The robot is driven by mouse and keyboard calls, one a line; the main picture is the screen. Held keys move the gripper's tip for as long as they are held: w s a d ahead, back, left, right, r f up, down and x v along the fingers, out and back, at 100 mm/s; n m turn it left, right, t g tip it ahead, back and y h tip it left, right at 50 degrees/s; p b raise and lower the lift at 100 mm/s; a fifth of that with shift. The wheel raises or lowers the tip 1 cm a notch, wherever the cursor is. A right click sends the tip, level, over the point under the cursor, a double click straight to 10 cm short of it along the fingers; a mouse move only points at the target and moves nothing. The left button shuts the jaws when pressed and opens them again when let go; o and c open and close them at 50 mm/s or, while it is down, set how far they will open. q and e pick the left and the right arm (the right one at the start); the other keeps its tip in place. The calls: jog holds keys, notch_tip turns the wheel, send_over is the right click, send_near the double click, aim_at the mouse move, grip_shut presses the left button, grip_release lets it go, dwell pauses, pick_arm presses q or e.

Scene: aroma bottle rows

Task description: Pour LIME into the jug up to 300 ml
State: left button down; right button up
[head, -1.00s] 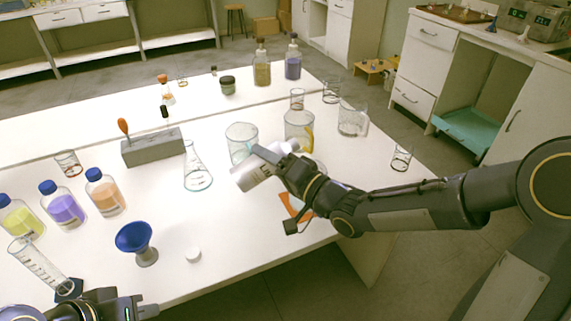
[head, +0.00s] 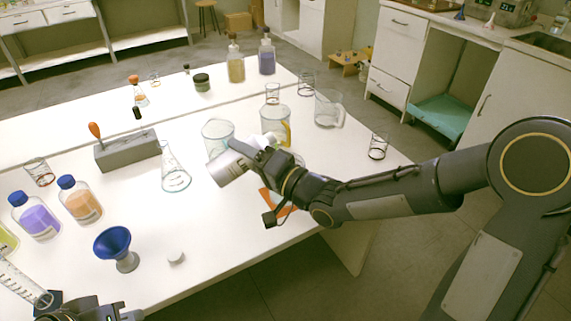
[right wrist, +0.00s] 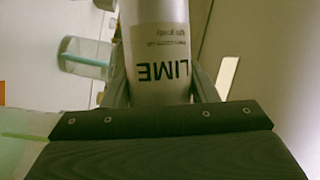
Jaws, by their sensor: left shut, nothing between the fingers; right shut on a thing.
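My right gripper (head: 268,165) is shut on a white bottle (head: 229,170), tilted and held above the table. Its label reads LIME upside down in the right wrist view (right wrist: 158,68). A clear glass vessel (head: 217,136) stands just behind the bottle, partly covered by it. Another clear vessel with a handle, jug-like (head: 328,110), stands further right. I cannot tell which is the jug meant, and no 300 ml mark is readable. No stream of liquid is visible. My left gripper (head: 128,314) is at the bottom left edge, mostly cut off, shut and empty.
A blue funnel (head: 113,243) and a small white cap (head: 176,257) are at the front. An orange bottle (head: 80,203) and a purple bottle (head: 37,217) stand left. A flask (head: 174,172) is beside a grey block (head: 127,150). A vessel with yellow contents (head: 275,122) is behind my right gripper.

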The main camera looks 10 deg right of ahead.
jog(key=shift+w+d+r+m+t, duration=0.2)
jog(key=shift+d+r+m+t, duration=0.3)
jog(key=shift+m, duration=0.4)
dwell(3.0)
jog(key=shift+r+y, duration=0.25)
jog(key=shift+y, duration=0.05)
dwell(3.8)
